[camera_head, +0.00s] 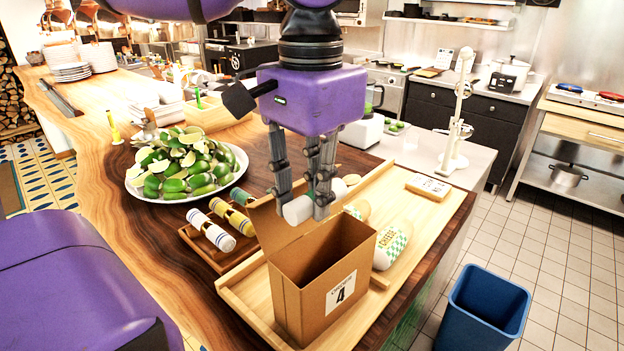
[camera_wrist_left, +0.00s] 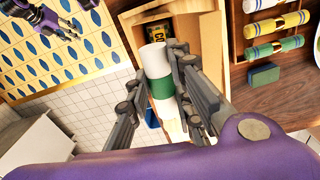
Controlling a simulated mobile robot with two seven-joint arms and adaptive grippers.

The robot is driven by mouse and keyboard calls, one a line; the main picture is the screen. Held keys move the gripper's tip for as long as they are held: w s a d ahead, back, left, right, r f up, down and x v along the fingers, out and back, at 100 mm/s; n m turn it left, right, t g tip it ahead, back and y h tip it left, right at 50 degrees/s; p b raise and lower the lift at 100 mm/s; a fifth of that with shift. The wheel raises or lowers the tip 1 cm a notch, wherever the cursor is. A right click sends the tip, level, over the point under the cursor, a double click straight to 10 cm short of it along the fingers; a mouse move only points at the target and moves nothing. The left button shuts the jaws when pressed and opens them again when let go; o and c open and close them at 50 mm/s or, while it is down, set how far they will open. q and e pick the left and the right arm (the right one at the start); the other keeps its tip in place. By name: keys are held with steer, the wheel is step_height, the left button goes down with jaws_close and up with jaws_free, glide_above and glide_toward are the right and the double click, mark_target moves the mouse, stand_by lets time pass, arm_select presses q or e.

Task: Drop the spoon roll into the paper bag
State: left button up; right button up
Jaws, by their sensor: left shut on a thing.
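My left gripper (camera_head: 304,200) is shut on the spoon roll (camera_head: 298,210), a white cylinder. In the left wrist view, the roll (camera_wrist_left: 158,87) shows a green band and lies between the fingers (camera_wrist_left: 170,85). The brown paper bag (camera_head: 314,295) stands open on a wooden tray, with a label reading 4. The gripper holds the roll just above the bag's opening, at its back left side in the head view. The bag (camera_wrist_left: 211,35) also shows in the left wrist view, with a printed dark item (camera_wrist_left: 159,30) inside. My right gripper (camera_wrist_left: 68,27) shows small at the top left there.
A wooden rack (camera_head: 193,238) of striped rolls stands left of the bag. A bowl of limes (camera_head: 190,167) is behind it. A blue bin (camera_head: 487,307) stands on the floor.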

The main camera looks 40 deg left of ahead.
mark_target(311, 215)
arm_select(q)
step_height(311, 215, down, 3)
steer(key=shift+r+b, duration=0.1)
steer(key=shift+b, duration=0.2)
steer(key=shift+f, duration=0.45)
steer(key=shift+f+b, duration=0.3)
steer(key=shift+f, duration=0.5)
arm_select(e)
steer(key=shift+w+d+f, duration=0.1)
steer(key=shift+w+f, duration=0.05)
steer(key=shift+f, duration=0.25)
steer(key=shift+s+d+f, duration=0.2)
steer(key=shift+s, duration=0.2)
arm_select(q)
steer(key=o, duration=0.9)
steer(key=shift+o, duration=0.2)
